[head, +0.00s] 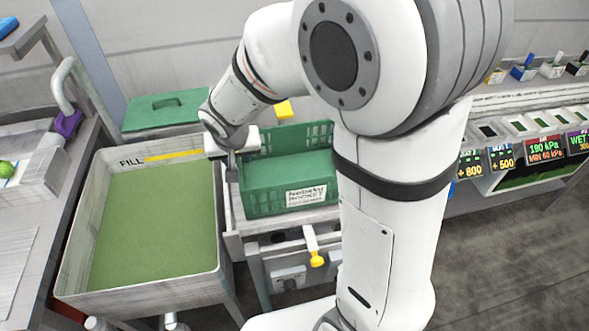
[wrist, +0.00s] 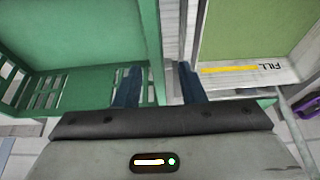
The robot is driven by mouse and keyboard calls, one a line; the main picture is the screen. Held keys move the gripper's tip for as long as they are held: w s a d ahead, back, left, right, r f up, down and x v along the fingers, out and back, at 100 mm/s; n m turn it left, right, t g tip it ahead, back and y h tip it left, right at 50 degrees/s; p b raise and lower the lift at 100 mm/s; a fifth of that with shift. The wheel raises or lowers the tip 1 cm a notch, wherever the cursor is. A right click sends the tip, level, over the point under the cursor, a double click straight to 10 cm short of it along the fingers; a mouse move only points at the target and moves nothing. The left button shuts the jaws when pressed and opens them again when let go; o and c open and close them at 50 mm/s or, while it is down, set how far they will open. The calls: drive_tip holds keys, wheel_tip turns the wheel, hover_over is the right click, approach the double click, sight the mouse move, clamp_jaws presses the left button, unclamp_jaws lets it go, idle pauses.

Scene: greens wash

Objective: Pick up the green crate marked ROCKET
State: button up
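The green crate (head: 262,203) stands on a grey stand in the middle of the head view, with a white label (head: 306,195) on its front whose print is too blurred to read surely. In the wrist view the crate (wrist: 152,35) fills the left side, its slatted end nearest my gripper. My gripper (head: 233,170) is at the crate's left wall, pointing down. In the wrist view the two dark fingers (wrist: 159,82) are apart, one on each side of that wall's line, with gaps visible. I cannot tell whether either finger touches it.
A wash tank (head: 150,220) of green water marked FILL stands close left of the crate. A green lid (head: 166,109) lies behind it. A yellow-ended handle (head: 315,250) sticks out below the crate. A counter with displays (head: 545,148) is at the right.

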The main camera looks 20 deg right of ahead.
drive_tip(key=shift+x, duration=1.9)
drive_tip(key=shift+d, duration=0.1)
drive_tip(key=shift+c, duration=0.3)
clamp_jaws()
drive_tip(key=shift+r, duration=0.1)
